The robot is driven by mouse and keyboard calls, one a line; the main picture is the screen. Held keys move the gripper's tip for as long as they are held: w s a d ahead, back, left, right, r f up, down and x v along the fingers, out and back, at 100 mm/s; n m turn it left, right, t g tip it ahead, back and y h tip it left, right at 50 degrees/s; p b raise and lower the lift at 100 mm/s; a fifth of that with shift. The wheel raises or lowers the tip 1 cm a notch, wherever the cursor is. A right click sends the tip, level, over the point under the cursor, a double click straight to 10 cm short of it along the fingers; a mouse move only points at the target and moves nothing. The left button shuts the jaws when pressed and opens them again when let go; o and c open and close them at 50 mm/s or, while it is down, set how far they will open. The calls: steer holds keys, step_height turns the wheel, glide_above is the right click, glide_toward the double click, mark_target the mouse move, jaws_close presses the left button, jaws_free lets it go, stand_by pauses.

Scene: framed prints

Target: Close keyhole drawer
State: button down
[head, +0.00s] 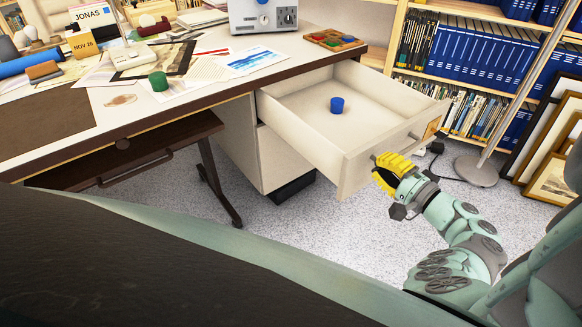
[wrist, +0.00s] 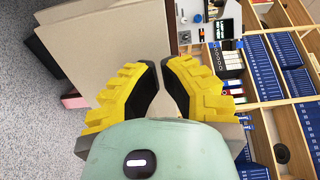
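The cream drawer (head: 365,162) of the desk's right-hand cabinet is pulled well out. A blue cup-like object (head: 337,104) stands inside it. Contact with the face is unclear. In the wrist view my gripper (wrist: 161,72) has a narrow gap between its fingertips and nothing visible held. The cream drawer front (wrist: 118,45) lies beyond the fingers there.
The desk (head: 175,92) carries papers, a green cylinder (head: 158,81) and a grey device (head: 263,14). A closed brown drawer (head: 125,153) is at left. A lamp base (head: 476,170) and framed prints (head: 551,178) stand at right.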

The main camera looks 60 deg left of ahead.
mark_target(365, 155)
steer(key=shift+s+a, duration=0.15)
steer(key=shift+a, duration=1.55)
